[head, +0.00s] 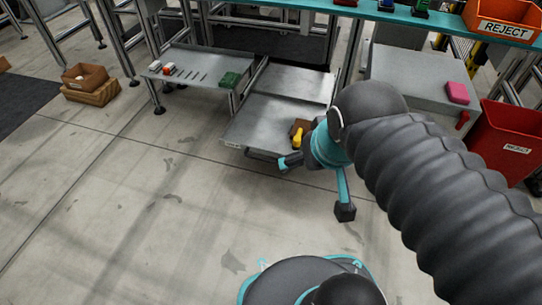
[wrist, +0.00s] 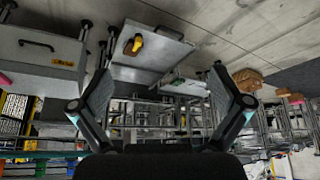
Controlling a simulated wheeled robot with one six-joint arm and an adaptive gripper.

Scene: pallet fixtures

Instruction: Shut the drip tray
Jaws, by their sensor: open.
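The drip tray appears to be the flat grey metal tray (head: 258,118) low under the bench in the head view. It sticks out toward me, with a dark handle and a small label at its front edge. A yellow item (head: 297,138) and a brown block (head: 302,126) lie on its right side. The tray also shows, upside down, in the wrist view (wrist: 168,56). My gripper (head: 317,186) is open and empty, in front of the tray's right front corner in the head view. I see no contact. My arm hides part of the tray's right side.
A grey side shelf (head: 195,68) with small coloured parts stands left of the tray. A grey cabinet (head: 420,72) with a pink block and a red bin (head: 505,145) stand at the right. Brown boxes (head: 90,84) lie at the left. The floor in front is clear.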

